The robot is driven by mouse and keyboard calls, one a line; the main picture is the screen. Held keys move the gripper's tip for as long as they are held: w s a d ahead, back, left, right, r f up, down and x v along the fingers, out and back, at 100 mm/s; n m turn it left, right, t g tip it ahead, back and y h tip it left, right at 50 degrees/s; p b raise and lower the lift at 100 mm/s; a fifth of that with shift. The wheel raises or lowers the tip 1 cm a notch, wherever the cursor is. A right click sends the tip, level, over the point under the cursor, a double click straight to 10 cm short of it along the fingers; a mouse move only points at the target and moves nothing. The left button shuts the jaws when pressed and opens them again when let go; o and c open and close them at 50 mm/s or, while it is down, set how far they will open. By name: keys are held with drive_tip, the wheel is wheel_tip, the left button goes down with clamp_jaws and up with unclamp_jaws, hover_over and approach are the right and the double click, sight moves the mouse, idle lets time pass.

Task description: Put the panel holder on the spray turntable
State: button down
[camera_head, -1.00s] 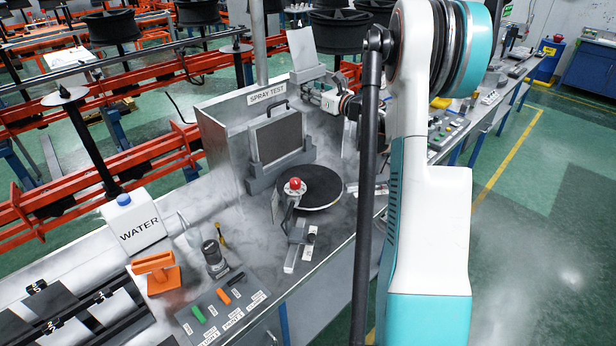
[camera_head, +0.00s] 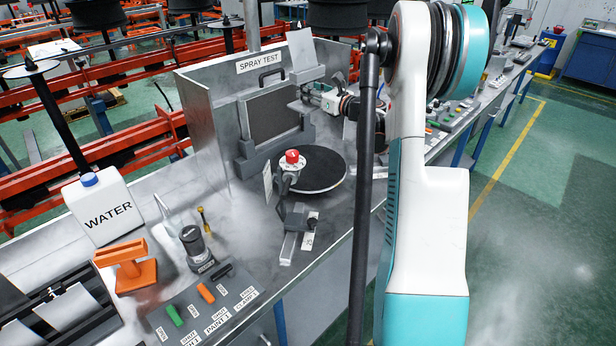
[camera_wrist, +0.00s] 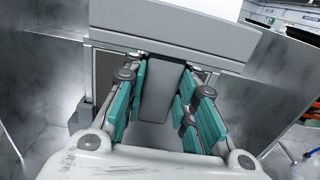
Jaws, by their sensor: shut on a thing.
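My gripper (camera_head: 322,98) is shut on a grey panel holder (camera_head: 306,76), which carries a light grey panel (camera_head: 302,48). In the wrist view, the green finger pads of my gripper (camera_wrist: 158,100) are on both sides of the holder's grey stem (camera_wrist: 162,92). Its wide grey bar (camera_wrist: 180,42) spans the top. The spray turntable (camera_head: 325,178) is a round black disc on the bench in front of the spray booth. It appears below the held holder in the head view, with a clear gap. The turntable cannot be made out in the wrist view.
The booth wall (camera_head: 210,120) and a framed dark filter (camera_head: 272,118) stand behind the turntable. A red-topped fixture (camera_head: 291,160) overlaps its left edge in the picture. A water bottle (camera_head: 102,210), orange stand (camera_head: 130,268) and dark canister (camera_head: 196,247) are at left.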

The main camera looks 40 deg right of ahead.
sight(308, 103)
wheel_tip(308, 103, down, 4)
drive_tip(key=b, duration=0.3)
drive_tip(key=shift+f, duration=0.25)
wheel_tip(308, 103, down, 19)
drive_tip(key=b, duration=0.6)
drive_tip(key=shift+f+b, duration=0.2)
drive_tip(key=shift+b, duration=0.2)
drive_tip(key=c, duration=1.3)
unclamp_jaws()
drive_tip(key=shift+r, duration=0.15)
drive_tip(key=s+p, duration=0.1)
drive_tip(key=s, duration=0.3)
drive_tip(key=s+p, duration=0.1)
drive_tip(key=s, duration=0.3)
drive_tip(key=s+d+p, duration=0.1)
drive_tip(key=s, duration=0.3)
